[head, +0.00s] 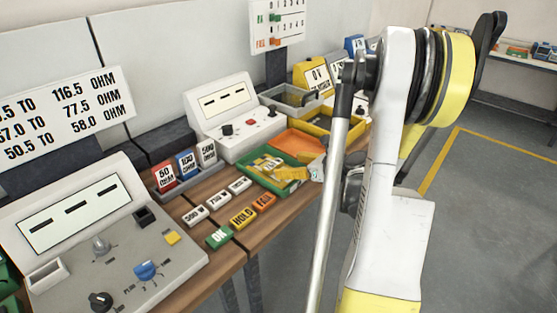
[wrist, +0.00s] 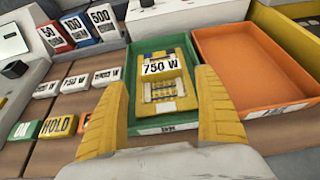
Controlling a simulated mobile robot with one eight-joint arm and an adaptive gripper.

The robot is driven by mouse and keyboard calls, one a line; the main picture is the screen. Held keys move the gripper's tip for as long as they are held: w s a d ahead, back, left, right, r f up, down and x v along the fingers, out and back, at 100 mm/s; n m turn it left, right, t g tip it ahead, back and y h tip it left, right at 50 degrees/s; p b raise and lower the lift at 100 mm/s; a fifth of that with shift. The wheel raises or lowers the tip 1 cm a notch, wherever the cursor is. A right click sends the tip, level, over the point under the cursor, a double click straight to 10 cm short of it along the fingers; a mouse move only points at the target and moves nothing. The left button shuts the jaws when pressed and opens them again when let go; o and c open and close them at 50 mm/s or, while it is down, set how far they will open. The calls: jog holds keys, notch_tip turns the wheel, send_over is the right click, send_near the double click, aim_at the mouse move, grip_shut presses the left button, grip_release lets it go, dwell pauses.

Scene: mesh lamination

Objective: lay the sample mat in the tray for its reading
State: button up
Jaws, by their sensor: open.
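The sample mat, seemingly the yellow piece with a blue-and-white patterned window (wrist: 168,90), lies in the green tray (wrist: 118,110) in the wrist view. A white "750 W" label (wrist: 160,64) shows on its upper part; whether it is loose or fixed I cannot tell. My gripper (wrist: 163,80) is open, its yellow fingers on either side of the mat's near part. I see no contact between fingers and mat. In the head view the green tray (head: 249,176) is at mid-bench, and my gripper (head: 290,174) is over its right side, partly hiding the mat.
An empty orange tray (wrist: 242,60) stands right of the green one. Left are white wattage tags (wrist: 76,82), the OK tag (wrist: 27,131), the HOLD tag (wrist: 58,125) and upright ohm blocks (head: 186,164). Meter consoles (head: 235,116) stand behind. The floor (head: 480,220) is clear.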

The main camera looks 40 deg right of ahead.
jog(key=v, duration=0.3)
jog(key=shift+s+r+p, duration=0.15)
jog(key=shift+s+p, duration=0.15)
jog(key=shift+p, duration=0.1)
jog(key=w+a+r+n+g+y, duration=0.1)
jog(key=a+r+n+g, duration=0.15)
jog(key=a+n, duration=0.65)
jog(key=w+a+r+n+g, duration=0.1)
jog(key=a+r+n+g, duration=0.15)
jog(key=a+n, duration=0.65)
jog(key=s+a+r+n+h, duration=0.1)
jog(key=s+a+r+n, duration=0.1)
jog(key=s+a+n, duration=0.3)
jog(key=s+a+r+n, duration=0.2)
jog(key=s+a+n, duration=0.4)
jog(key=a+n, duration=0.6)
jog(key=shift+g+h, duration=0.3)
jog(key=shift+h, duration=0.1)
jog(key=shift+s+a+r, duration=0.1)
